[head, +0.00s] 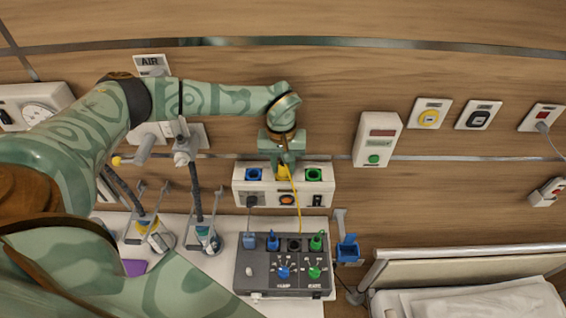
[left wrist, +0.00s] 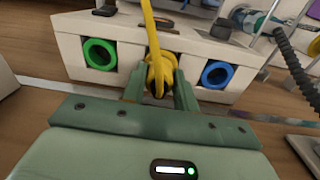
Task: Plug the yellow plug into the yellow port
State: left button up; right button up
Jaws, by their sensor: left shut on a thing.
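My left gripper (head: 284,168) is in front of the white wall box (head: 243,187). It is shut on the yellow plug (head: 283,173), whose yellow cord hangs down toward the dark console. In the left wrist view the yellow plug (left wrist: 158,80) sits between the fingers of my left gripper (left wrist: 160,90), against or just in front of the box face, between the green port (left wrist: 100,54) and the blue port (left wrist: 216,74). Yellow shows around the plug there, but plug and fingers hide most of that middle spot. I cannot tell whether the plug is seated. My right gripper is not in view.
The dark console (head: 285,264) with blue and green plugs stands on the white top below. A blue holder (head: 347,249) is beside it. The bed (head: 480,298) is lower right.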

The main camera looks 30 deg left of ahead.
pick_arm(q)
jog(key=shift+f, duration=0.15)
dwell(0.4)
jog(key=o, duration=1)
jog(key=shift+o, duration=0.2)
notch_tip(320, 180, up, 16)
jog(key=b, duration=0.1)
jog(key=shift+s+a+r+b, duration=0.2)
jog(key=shift+a+b, duration=0.05)
jog(key=shift+b, duration=0.05)
